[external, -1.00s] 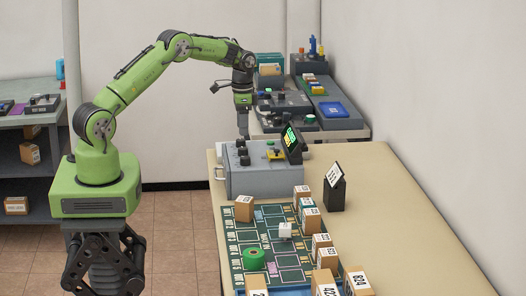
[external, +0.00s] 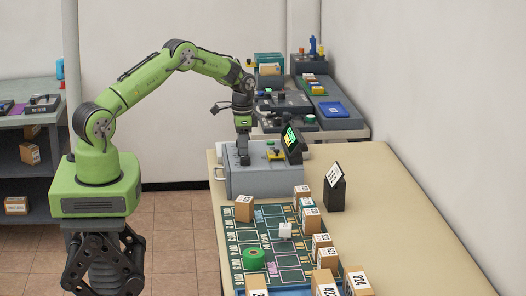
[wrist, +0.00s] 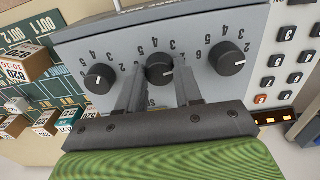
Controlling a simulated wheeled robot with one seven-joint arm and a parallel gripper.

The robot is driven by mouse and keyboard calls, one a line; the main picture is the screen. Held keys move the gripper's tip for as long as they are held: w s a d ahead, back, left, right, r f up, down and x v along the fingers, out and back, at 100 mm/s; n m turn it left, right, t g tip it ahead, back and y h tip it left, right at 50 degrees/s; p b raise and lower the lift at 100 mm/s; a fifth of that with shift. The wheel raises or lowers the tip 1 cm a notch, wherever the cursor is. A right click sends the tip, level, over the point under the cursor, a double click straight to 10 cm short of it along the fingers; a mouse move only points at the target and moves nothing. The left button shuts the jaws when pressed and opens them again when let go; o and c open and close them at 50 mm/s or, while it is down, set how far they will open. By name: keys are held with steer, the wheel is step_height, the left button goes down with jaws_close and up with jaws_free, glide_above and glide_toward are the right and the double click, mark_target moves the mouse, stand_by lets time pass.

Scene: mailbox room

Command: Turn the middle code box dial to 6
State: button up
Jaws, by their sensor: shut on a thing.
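The code box (external: 265,182) is a grey box on the table, with a row of black dials on its top. In the wrist view its middle dial (wrist: 160,68) sits between the two fingers of my gripper (wrist: 160,80), which are closed around it. The gripper also shows in the external view (external: 243,160), pointing down on the box top. The other two dials (wrist: 99,78) and (wrist: 227,58) stand free on either side. Numbers are printed around each dial. The exact number the middle dial's pointer marks is hard to read.
A green board (external: 270,240) with cardboard boxes and a green roll (external: 254,259) lies in front. A black sign stand (external: 335,190) is to the right. The table's right side is clear.

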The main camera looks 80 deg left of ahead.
steer(key=shift+n, duration=0.3)
steer(key=n+b, duration=0.1)
steer(key=n, duration=0.2)
steer(key=n+b, duration=0.1)
steer(key=n, duration=0.4)
steer(key=n+b, duration=0.1)
steer(key=n, duration=0.2)
steer(key=shift+n, duration=0.3)
steer(key=n+b, duration=0.1)
steer(key=n, duration=0.3)
steer(key=shift+n, duration=0.3)
steer(key=n+b, duration=0.1)
steer(key=n, duration=0.2)
steer(key=shift+n, duration=0.3)
steer(key=n+b, duration=0.1)
steer(key=n, duration=0.2)
steer(key=shift+n, duration=0.3)
steer(key=n+b, duration=0.2)
steer(key=n, duration=0.4)
steer(key=shift+r+b, duration=0.1)
steer(key=shift+b, duration=0.2)
steer(key=shift+n, duration=0.4)
